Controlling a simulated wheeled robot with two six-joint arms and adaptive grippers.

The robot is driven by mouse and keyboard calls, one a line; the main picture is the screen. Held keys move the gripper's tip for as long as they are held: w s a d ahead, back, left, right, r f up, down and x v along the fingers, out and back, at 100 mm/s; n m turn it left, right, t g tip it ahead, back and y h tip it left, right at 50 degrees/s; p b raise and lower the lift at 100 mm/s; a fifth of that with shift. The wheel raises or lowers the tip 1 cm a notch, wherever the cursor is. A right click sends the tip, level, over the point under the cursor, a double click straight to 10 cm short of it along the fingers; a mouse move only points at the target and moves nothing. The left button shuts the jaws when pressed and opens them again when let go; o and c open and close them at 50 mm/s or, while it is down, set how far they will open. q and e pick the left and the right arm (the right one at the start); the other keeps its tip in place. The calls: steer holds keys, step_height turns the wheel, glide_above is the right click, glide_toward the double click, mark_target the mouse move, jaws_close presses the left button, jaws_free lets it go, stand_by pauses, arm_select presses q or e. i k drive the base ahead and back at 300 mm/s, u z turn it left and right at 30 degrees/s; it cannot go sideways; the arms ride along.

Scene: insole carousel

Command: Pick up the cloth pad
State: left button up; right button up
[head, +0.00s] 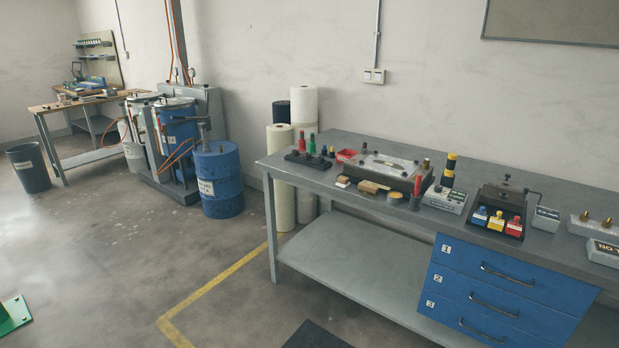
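A small pale beige block-like piece (343,182) lies on the grey workbench (335,148) near its front edge. It may be the cloth pad, but it is too small to be sure. Just right of it lies a yellowish-brown piece (372,187), perhaps a brush or another pad. Behind these is a dark-based tray or fixture (390,168) with a pale flat top. Neither of my grippers is in view.
On the bench are a black rack (308,161) with coloured bottles, a red bin (346,156), a red-topped tube (416,190) and a tray of coloured bottles (497,222). Blue drawers (505,285) hang below. Rolls (281,180) stand left; open floor lies in front.

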mark_target(342, 182)
steer(key=u, duration=0.6)
steer(key=i, duration=1)
steer(key=u, duration=0.55)
steer(key=i, duration=1.15)
steer(key=z, duration=0.9)
steer(key=i, duration=1.05)
steer(key=z, duration=0.9)
